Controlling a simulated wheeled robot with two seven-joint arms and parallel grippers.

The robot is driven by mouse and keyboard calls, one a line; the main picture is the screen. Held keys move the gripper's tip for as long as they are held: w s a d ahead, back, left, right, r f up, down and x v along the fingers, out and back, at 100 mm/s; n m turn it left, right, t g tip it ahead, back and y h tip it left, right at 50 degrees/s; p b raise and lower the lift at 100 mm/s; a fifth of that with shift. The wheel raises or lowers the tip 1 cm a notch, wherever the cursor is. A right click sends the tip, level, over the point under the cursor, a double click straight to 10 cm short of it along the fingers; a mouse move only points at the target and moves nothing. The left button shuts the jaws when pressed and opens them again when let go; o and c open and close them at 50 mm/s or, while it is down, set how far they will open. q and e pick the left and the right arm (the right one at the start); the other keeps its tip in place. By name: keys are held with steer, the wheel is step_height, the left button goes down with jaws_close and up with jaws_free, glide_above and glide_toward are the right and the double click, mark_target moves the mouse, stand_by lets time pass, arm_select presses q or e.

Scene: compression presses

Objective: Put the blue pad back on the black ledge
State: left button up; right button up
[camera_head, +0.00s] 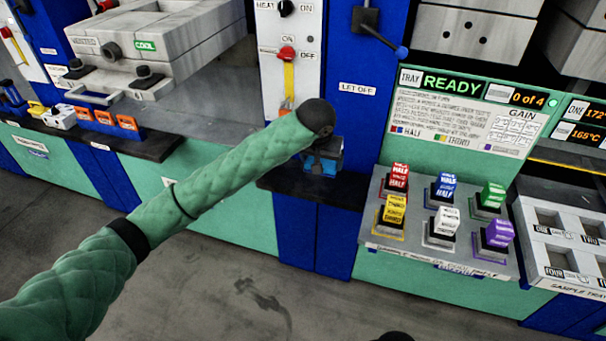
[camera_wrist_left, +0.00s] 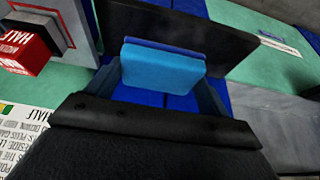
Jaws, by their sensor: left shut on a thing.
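The blue pad (camera_wrist_left: 163,66) is a light blue block with a darker blue edge in the left wrist view. It sits between the dark fingers of my left gripper (camera_wrist_left: 160,82), which is shut on it. In the head view my left gripper (camera_head: 324,147) is partly hidden by its own wrist, and a bit of the pad (camera_head: 322,164) shows below it. The black ledge (camera_head: 290,184) juts from the blue column just below the pad; it also shows behind the pad in the left wrist view (camera_wrist_left: 225,38). I cannot tell whether pad and ledge touch. My right gripper is out of view.
A panel with several coloured button blocks (camera_head: 445,215) stands right of the ledge, under a READY display (camera_head: 452,85). A lever with a blue knob (camera_head: 402,52) hangs above right. A press (camera_head: 160,45) and another black shelf (camera_head: 150,148) are at left. The floor in front is clear.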

arm_select(q)
steer(key=shift+d+f, duration=0.15)
steer(key=shift+f, duration=0.4)
steer(key=shift+w+f, duration=0.1)
steer(key=shift+f, duration=0.1)
steer(key=p, duration=0.3)
glide_above(303, 174)
steer(key=s, duration=0.1)
steer(key=f, duration=0.7)
steer(key=shift+a, duration=0.25)
steer(key=shift+s+f+p, duration=0.15)
steer(key=shift+f+p, duration=0.4)
steer(key=shift+f, duration=1.4)
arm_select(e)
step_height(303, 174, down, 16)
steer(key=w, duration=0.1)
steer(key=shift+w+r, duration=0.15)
arm_select(q)
steer(key=shift+f, duration=0.1)
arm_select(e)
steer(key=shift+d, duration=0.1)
arm_select(q)
steer(key=o, duration=1)
steer(key=shift+c, duration=0.2)
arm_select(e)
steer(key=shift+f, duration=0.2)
